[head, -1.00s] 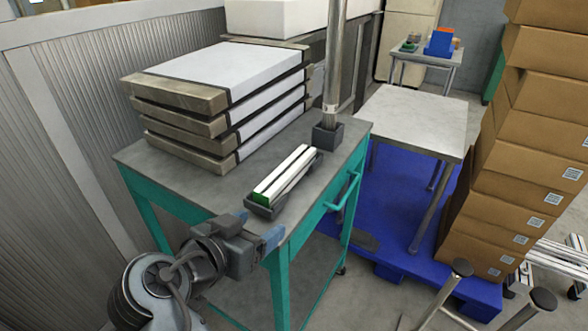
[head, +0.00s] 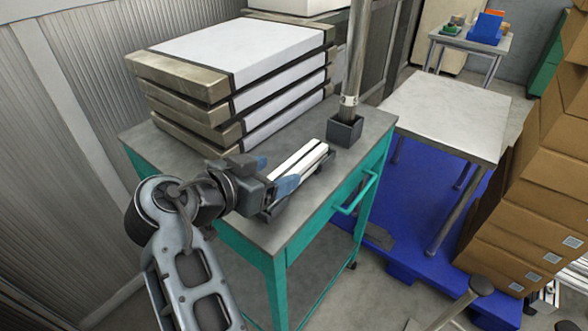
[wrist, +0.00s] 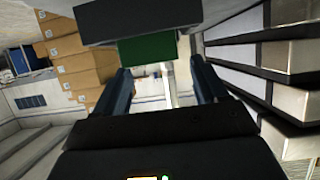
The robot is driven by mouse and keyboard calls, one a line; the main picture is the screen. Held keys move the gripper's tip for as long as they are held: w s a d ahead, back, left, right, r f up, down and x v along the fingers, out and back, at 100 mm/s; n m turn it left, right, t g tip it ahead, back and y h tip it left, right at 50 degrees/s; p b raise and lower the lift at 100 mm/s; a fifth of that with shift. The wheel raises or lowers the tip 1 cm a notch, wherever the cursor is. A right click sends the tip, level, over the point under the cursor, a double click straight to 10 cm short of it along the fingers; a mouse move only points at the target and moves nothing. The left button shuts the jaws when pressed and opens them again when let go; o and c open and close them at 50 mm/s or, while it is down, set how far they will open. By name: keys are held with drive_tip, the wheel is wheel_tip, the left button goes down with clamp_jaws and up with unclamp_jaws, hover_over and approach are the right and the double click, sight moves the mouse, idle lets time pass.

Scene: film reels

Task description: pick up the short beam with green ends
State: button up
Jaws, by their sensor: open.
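The short beam (head: 302,157) is white with a dark stripe along it and lies in a dark grey tray (head: 326,168) on the cart top. Its near end is hidden behind my gripper in the head view. In the wrist view its green end (wrist: 147,52) faces the camera, with the dark tray (wrist: 140,20) above it in the picture. My gripper (head: 275,174) is open and empty at the near end of the beam. In the wrist view the open fingers (wrist: 161,72) appear on either side of the green end; I cannot tell whether they reach around it.
The grey-topped cart (head: 275,238) with teal legs carries a stack of white-and-brown slabs (head: 225,60) left of the beam. A metal post in a dark socket (head: 345,131) stands just beyond the tray. Cardboard boxes (head: 535,215) and a small table (head: 445,112) are to the right.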

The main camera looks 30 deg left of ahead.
sight(292, 165)
drive_tip(key=x, duration=0.4)
drive_tip(key=shift+w+p, duration=0.2)
drive_tip(key=shift+p, duration=0.2)
drive_tip(key=c, duration=1.3)
drive_tip(key=shift+r, duration=0.1)
